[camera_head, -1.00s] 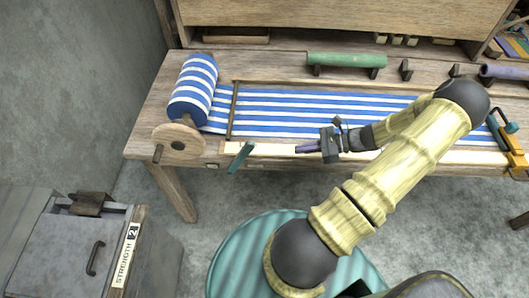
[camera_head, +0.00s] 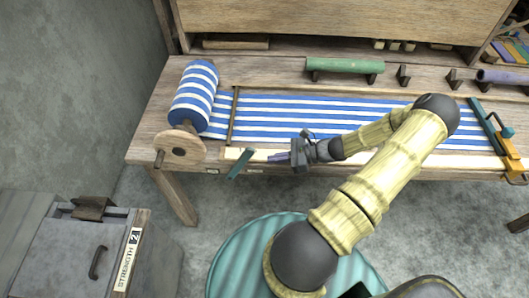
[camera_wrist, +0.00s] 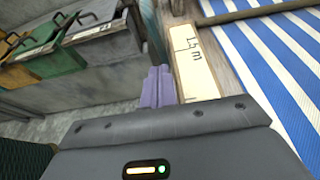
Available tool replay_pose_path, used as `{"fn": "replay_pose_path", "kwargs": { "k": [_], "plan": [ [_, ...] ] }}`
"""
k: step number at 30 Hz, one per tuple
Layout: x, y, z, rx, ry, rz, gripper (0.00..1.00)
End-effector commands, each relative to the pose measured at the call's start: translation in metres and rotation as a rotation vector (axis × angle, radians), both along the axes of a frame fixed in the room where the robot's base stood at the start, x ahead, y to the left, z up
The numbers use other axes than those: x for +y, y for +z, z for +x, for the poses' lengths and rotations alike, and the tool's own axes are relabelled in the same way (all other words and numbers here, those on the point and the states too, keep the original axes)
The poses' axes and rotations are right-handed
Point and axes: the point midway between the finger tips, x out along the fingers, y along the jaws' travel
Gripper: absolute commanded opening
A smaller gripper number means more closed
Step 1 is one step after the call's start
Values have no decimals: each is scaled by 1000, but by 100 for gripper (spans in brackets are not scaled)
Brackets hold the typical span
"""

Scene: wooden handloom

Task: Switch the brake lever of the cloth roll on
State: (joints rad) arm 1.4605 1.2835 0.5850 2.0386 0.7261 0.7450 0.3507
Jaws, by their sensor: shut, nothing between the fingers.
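The cloth roll (camera_head: 194,95), wound with blue and white striped cloth, sits at the loom's left end with a round wooden disc (camera_head: 181,148) at its near end. A teal lever (camera_head: 240,164) stands tilted at the loom's front edge, right of the disc; I take it for the brake lever. My gripper (camera_head: 278,157) is shut and empty, its purple fingers pointing left, a short gap to the right of the lever. In the wrist view the shut fingers (camera_wrist: 158,86) show beside a pale marked strip (camera_wrist: 195,75). The lever is not clear in that view.
Striped cloth (camera_head: 320,118) lies stretched behind my gripper, with a wooden bar across its left part. A green roller (camera_head: 345,65) rests behind it. A grey cabinet (camera_head: 75,255) stands at lower left. Floor in front of the lever is free.

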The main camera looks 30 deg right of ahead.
Motion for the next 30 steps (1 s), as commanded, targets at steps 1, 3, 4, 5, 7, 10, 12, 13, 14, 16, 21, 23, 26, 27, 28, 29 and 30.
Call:
{"fn": "replay_pose_path", "kwargs": {
  "k": [1,3,4,5,7,10,12,13,14,16,21,23,26,27,28,29,30],
  "plan": [
    [9,-1,5,0,2,6,0],
    [17,6,11,-1,2,3,0],
    [21,8,13,-2,2,2,0],
    [24,10,15,-2,3,3,0],
    [30,13,19,-1,2,2,0],
    [35,15,23,0,0,0,0],
    [37,15,24,0,0,0,0],
    [37,15,25,0,0,0,0],
    [37,15,25,0,0,0,0],
    [37,15,24,0,0,0,0],
    [31,15,24,-1,-2,0,0],
    [33,15,25,0,-2,-1,0],
    [33,16,25,2,-7,-4,0],
    [33,16,26,3,-9,-6,0],
    [33,17,27,5,-10,-9,0],
    [34,17,28,6,-9,-11,0],
    [35,18,30,9,-9,-15,0]
  ]
}}
